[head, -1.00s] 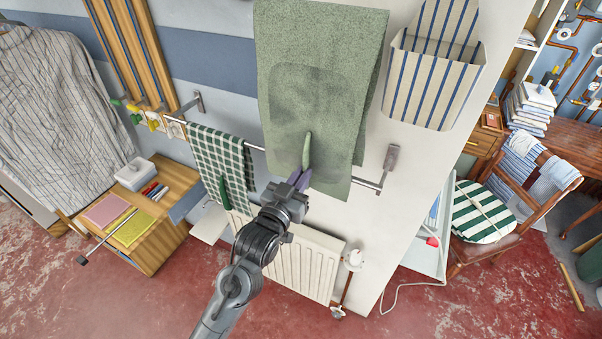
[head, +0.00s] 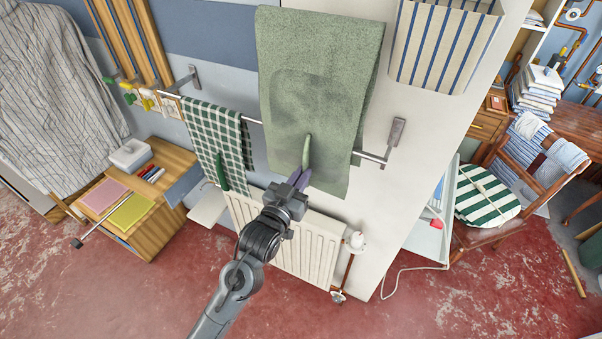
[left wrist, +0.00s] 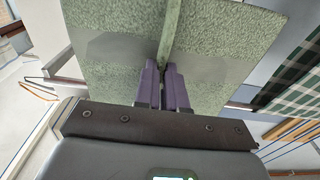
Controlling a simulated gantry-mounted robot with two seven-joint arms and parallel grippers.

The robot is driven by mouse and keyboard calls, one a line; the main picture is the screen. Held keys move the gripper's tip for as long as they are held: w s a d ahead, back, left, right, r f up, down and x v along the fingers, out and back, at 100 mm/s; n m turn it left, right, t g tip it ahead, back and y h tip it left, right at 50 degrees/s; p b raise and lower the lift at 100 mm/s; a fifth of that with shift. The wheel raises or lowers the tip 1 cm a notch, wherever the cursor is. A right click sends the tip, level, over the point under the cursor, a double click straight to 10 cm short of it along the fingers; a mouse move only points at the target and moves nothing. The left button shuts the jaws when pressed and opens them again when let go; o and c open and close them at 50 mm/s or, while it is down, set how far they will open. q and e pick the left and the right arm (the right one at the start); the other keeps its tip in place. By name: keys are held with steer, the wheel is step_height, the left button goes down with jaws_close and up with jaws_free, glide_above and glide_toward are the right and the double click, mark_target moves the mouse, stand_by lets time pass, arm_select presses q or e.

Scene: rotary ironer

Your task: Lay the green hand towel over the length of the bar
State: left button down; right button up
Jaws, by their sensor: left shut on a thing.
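The green hand towel (head: 320,70) hangs broad and upright in front of the metal bar (head: 366,156) in the head view, hiding the bar's middle. My left gripper (head: 304,172), with purple fingers, is shut on a pinched fold of the towel low on its face. In the left wrist view the fingers (left wrist: 164,75) close on the fold and the towel (left wrist: 110,45) spreads to both sides. Whether any towel lies behind the bar is hidden. My right gripper is not in view.
A green checked cloth (head: 214,135) hangs on the bar's left part. A striped wall pocket (head: 440,45) is at upper right. A white radiator (head: 300,245) stands below, and a wooden cabinet (head: 160,195) stands left. Bare bar shows right of the towel.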

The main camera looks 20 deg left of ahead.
arm_select(q)
step_height(320, 180, down, 26)
steer(key=b, duration=1.4)
steer(key=shift+r+b, duration=0.2)
steer(key=shift+b, duration=0.1)
stand_by(0.6)
steer(key=shift+f, duration=0.45)
steer(key=c, duration=1.1)
jaws_free()
steer(key=shift+s, duration=0.1)
